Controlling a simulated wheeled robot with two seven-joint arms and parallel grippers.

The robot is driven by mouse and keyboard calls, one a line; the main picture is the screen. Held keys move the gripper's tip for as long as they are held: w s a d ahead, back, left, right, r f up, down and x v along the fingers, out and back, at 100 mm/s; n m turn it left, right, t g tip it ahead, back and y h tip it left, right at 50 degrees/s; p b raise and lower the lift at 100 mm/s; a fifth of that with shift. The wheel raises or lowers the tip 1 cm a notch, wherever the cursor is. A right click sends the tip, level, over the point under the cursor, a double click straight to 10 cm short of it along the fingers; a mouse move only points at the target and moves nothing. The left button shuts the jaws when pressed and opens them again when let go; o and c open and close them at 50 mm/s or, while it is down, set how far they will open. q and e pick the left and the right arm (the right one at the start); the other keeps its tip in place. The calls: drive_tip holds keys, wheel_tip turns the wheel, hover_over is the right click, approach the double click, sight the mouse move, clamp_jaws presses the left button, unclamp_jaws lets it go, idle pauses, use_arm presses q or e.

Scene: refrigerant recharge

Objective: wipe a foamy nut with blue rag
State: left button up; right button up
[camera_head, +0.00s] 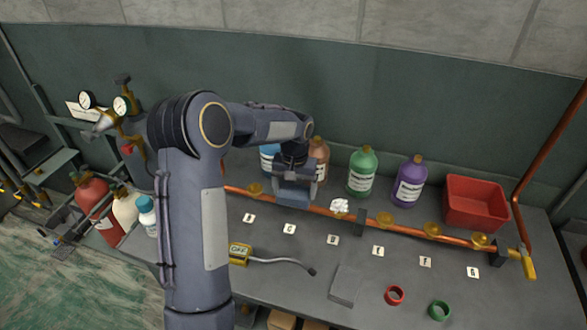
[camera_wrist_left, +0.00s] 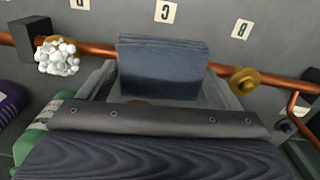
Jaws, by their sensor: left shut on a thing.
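The foamy nut (camera_head: 340,206) sits on the copper pipe (camera_head: 380,222), covered in white foam, near the label D. In the left wrist view the foamy nut (camera_wrist_left: 57,56) shows at the upper left on the pipe (camera_wrist_left: 220,70). My left gripper (camera_head: 294,186) is shut on the folded blue rag (camera_head: 292,196), just left of the foamy nut and apart from it. The rag (camera_wrist_left: 162,66) hangs in front of the pipe in the wrist view and hides part of it. My right gripper is not in view.
Green (camera_head: 363,172) and purple (camera_head: 409,181) bottles and a red bin (camera_head: 475,202) stand behind the pipe. A yellow detector (camera_head: 240,254), a grey block (camera_head: 345,285), a red ring (camera_head: 395,295) and a green ring (camera_head: 439,310) lie in front. Bare brass nuts (camera_head: 433,229) sit along the pipe.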

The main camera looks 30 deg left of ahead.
use_arm(q)
wheel_tip(320, 180, up, 3)
drive_tip(key=shift+f+p, duration=0.15)
drive_tip(key=shift+p, duration=0.25)
drive_tip(key=shift+r+p, duration=1.9)
drive_tip(key=shift+r, duration=0.9)
